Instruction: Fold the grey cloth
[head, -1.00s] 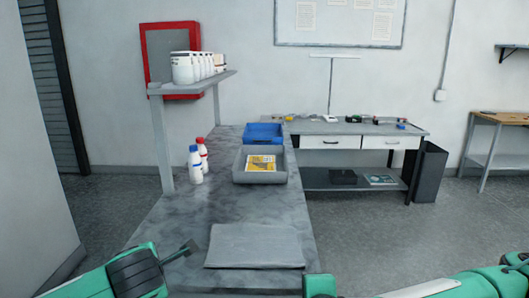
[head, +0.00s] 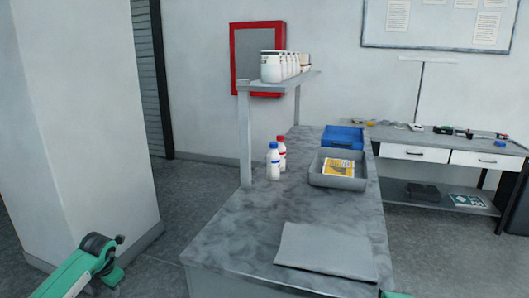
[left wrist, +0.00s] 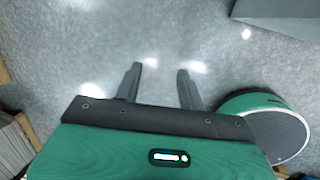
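The grey cloth (head: 325,250) lies flat on the near end of the grey marbled worktable (head: 225,230), close to its front edge. It looks like a smooth rectangle. My left arm comes in at the lower left of the head view, away from the table and the cloth. In the left wrist view my left gripper (left wrist: 158,85) has its two fingers apart, with nothing but floor between them. My right gripper does not show; only a small green piece of my body is at the bottom edge of the head view.
A grey tray (head: 338,182) with a yellow printed sheet and a blue tray (head: 343,136) stand farther back on the table. Two bottles (head: 273,162) stand at the left under a shelf (head: 285,82) holding white containers. A wall corner (head: 75,130) rises at the left. Floor is open beside the table.

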